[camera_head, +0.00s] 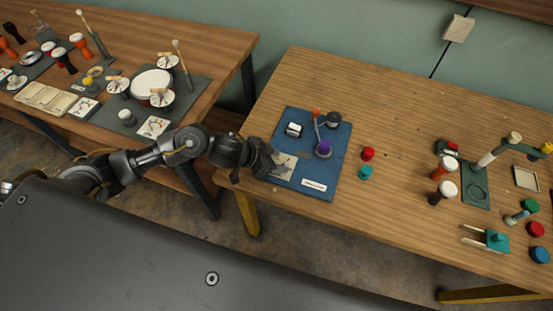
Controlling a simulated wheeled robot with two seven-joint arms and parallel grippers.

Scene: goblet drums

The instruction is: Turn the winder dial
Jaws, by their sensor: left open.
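A blue board (340,160) lies on the left part of the right-hand wooden table. On it stand a purple knob-like piece (323,148), a dark round piece (334,119), a thin upright with an orange top (316,113) and a small white and black block (293,129). I cannot tell for sure which of these is the winder dial. My left gripper (266,160) is at the board's left edge, by a picture card (284,165). It is open, left of the purple piece and apart from it. My right gripper is out of view.
A red piece (368,153) and a teal piece (365,172) stand just right of the board. Small goblet drums (448,189) and several coloured pieces are farther right. The table between is clear. A second table (215,42) with drums stands at the left.

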